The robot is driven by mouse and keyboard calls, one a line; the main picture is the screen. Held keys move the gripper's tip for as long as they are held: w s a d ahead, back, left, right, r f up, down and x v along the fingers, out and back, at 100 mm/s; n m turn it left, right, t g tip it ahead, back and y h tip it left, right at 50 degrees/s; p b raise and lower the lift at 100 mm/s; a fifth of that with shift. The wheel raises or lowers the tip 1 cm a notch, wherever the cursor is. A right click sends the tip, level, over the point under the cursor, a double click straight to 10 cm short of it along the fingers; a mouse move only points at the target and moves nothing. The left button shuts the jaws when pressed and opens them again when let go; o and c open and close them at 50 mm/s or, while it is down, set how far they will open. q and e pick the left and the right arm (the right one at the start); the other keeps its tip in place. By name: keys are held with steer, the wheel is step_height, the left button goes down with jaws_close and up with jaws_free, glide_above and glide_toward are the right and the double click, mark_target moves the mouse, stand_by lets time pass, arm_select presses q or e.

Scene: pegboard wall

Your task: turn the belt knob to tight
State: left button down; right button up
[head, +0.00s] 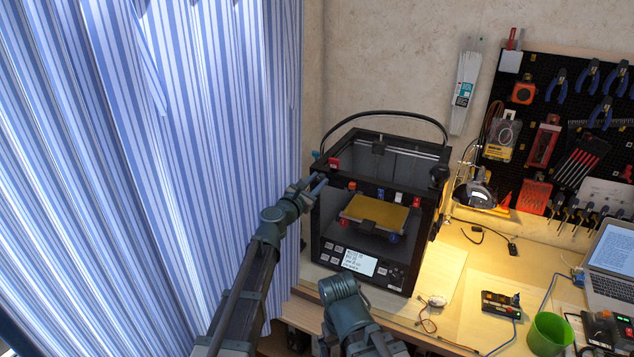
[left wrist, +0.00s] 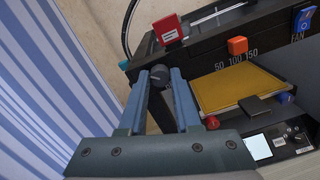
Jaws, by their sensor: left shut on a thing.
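The black 3D printer (head: 322,222) stands on the bench beside the curtain. A round dark knob (left wrist: 158,72) shows at its upper left side in the left wrist view. My left gripper (head: 318,184) is at the printer's upper left edge. In the left wrist view its two blue-grey fingers (left wrist: 160,88) are on either side of the knob and shut on it. The knob is hidden or too small to tell in the head view. Any tight or loose marking on it is not readable. My right gripper's fingers are not in view.
A red part (left wrist: 169,30), an orange slider (left wrist: 237,46) and a blue FAN control (left wrist: 303,20) are near the knob. The yellow print bed (head: 376,213) is inside the printer. The striped curtain (head: 200,120) hangs close on the left. A green cup (head: 549,333) stands at the right.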

arm_select(q)
steer(key=m, duration=1)
steer(key=shift+d+m, duration=0.1)
steer(key=shift+m, duration=0.3)
steer(key=m, duration=0.5)
steer(key=shift+f, duration=0.1)
steer(key=m, duration=0.5)
steer(key=shift+s+m+y, duration=0.1)
steer(key=shift+m+y, duration=0.2)
steer(key=shift+m, duration=0.1)
steer(key=c, duration=0.6)
jaws_free()
steer(key=v, duration=1.3)
steer(key=shift+s+f, duration=0.15)
steer(key=shift+s, duration=0.2)
